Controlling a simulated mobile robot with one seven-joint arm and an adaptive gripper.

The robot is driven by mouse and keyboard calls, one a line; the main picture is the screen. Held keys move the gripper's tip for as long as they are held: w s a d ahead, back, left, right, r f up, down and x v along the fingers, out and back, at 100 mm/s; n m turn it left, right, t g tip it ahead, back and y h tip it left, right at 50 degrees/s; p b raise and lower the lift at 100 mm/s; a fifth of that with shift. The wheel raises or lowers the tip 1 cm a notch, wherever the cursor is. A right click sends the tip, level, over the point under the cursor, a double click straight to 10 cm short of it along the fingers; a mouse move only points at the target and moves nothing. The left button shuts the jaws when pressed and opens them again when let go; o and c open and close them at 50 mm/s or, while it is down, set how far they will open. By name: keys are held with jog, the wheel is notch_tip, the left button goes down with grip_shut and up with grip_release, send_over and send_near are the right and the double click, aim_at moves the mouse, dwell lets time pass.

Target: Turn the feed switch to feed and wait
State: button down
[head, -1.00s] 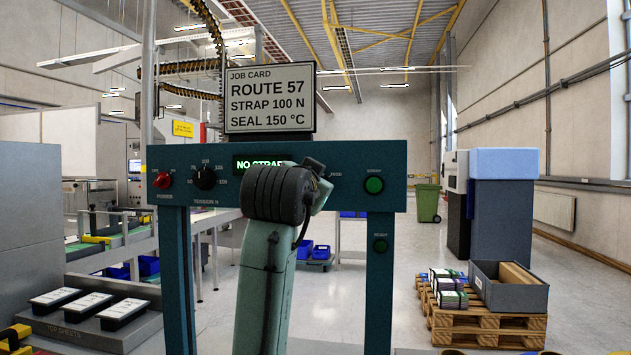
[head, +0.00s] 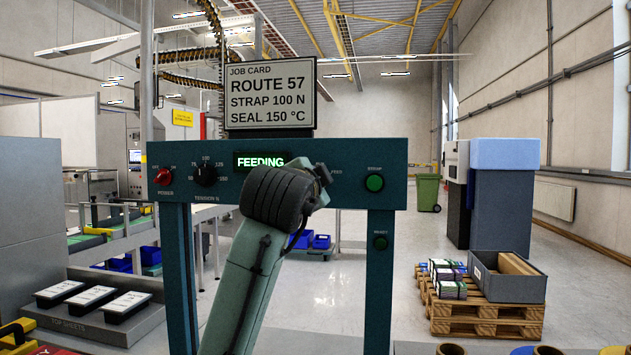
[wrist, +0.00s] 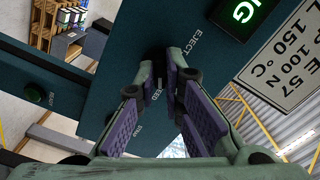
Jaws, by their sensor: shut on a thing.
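The feed switch (wrist: 157,62) is a small dark knob on the teal panel (head: 350,160), with EJECT and FEED lettering around it in the wrist view. My gripper (wrist: 155,86) has its purple-padded fingers on either side of the knob and is shut on it. The fingers hide much of the knob, so its exact pointing is hard to read. In the head view my arm covers the switch. The panel's display (head: 261,161) reads FEEDING in green; part of it also shows in the wrist view (wrist: 240,12).
A job card (head: 270,96) stands on the panel. A red power knob (head: 163,177), a black tension dial (head: 205,174) and a green button (head: 374,183) sit on its face. A pallet (head: 485,315) with a grey bin (head: 508,279) stands at right on open floor.

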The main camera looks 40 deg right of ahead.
jog(key=shift+s, duration=0.1)
jog(key=c, duration=1.7)
grip_release()
jog(key=v, duration=1.2)
